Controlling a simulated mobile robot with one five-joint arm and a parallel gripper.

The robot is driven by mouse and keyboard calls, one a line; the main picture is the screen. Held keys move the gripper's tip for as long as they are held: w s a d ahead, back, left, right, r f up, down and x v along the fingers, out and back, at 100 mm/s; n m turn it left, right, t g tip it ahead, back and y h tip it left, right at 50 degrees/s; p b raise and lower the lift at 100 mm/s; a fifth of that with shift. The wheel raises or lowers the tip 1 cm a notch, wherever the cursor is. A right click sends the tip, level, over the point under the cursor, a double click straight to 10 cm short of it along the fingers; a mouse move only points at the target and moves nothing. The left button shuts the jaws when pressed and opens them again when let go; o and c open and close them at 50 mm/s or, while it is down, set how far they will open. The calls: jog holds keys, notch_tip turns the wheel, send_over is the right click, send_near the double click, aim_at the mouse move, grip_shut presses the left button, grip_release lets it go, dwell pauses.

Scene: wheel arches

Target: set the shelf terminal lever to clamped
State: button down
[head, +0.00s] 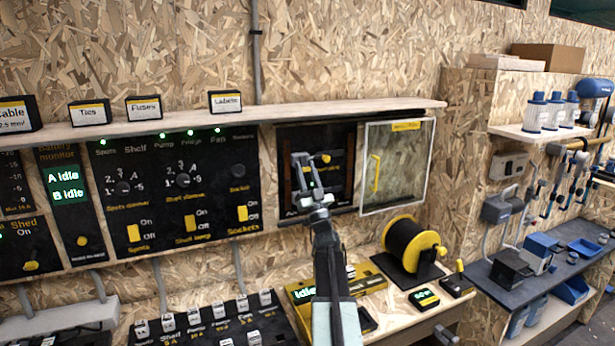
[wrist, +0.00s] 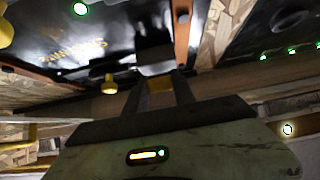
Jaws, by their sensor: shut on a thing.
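My gripper (head: 318,197) is at the lower part of a black recessed panel (head: 343,150) with brown upright bars. In the wrist view its fingers (wrist: 160,88) are shut on a small yellow lever handle (wrist: 160,83). My gripper and forearm hide most of that lever in the head view. A second yellow knob (wrist: 109,84) stands free beside the fingers in the wrist view. A yellow-ended lever (head: 326,158) shows higher up on the panel in the head view. The lettering is too small to tell which lever is the shelf terminal one.
A clear framed cover (head: 398,165) with a yellow handle stands right of the panel. A switch panel (head: 175,190) is to the left. Below right are a yellow cable reel (head: 411,245) and a worktop (head: 400,296). A wooden shelf (head: 270,112) runs above.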

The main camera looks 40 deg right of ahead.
jog(key=shift+d, duration=0.1)
dwell(0.3)
jog(key=c, duration=1)
grip_release()
jog(key=shift+c, duration=0.2)
jog(key=b+v, duration=0.5)
jog(key=v, duration=0.2)
jog(key=shift+s+f+b, duration=0.25)
jog(key=shift+f+b, duration=0.05)
jog(key=shift+b, duration=0.1)
